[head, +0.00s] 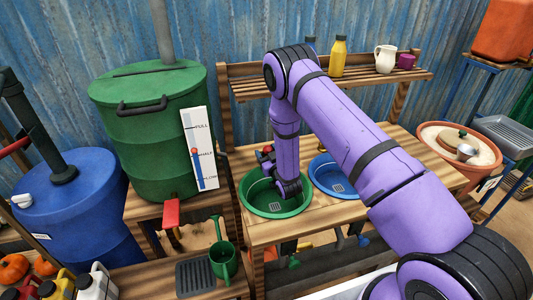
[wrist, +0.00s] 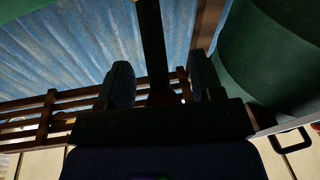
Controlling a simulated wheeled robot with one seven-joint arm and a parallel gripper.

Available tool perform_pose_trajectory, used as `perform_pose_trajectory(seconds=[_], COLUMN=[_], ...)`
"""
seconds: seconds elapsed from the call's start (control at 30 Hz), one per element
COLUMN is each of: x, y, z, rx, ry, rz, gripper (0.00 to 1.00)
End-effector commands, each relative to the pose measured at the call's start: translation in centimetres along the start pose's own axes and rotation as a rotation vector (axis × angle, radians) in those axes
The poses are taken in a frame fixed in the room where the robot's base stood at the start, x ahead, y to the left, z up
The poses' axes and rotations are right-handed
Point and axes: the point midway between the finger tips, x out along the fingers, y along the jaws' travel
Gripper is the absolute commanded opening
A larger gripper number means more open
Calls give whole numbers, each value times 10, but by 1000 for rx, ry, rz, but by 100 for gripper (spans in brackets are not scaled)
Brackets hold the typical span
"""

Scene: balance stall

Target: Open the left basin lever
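The green left basin (head: 250,206) is set into the wooden counter. My arm's lower end hangs over it and hides part of it. A small red part (head: 266,150) with dark pieces beside it shows at the basin's back edge; I cannot tell if it is the lever. My gripper (wrist: 159,82) has its two dark fingers spread apart in the wrist view. A dark upright post (wrist: 152,40) stands in line with the gap between them. A dim reddish-brown shape (wrist: 162,97) lies low in that gap; contact is too dark to tell. In the head view my arm mostly hides the gripper.
A blue basin (head: 325,177) sits right of the green one. A large green barrel (head: 150,135) with a red tap handle (head: 172,212) stands close on the left. A shelf (head: 250,90) with a yellow bottle (head: 338,57) runs behind. A green watering can (head: 223,262) stands in front.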

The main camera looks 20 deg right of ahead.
Motion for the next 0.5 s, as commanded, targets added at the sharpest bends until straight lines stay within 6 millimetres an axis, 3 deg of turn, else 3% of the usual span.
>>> perform_pose_trajectory(seconds=[0.27, 0.5], x=[-15, -60], y=[0, 0], z=[1, 1], rx=[0, 0], ry=[-4, -5], rz=[0, 0], gripper=[60, 60])
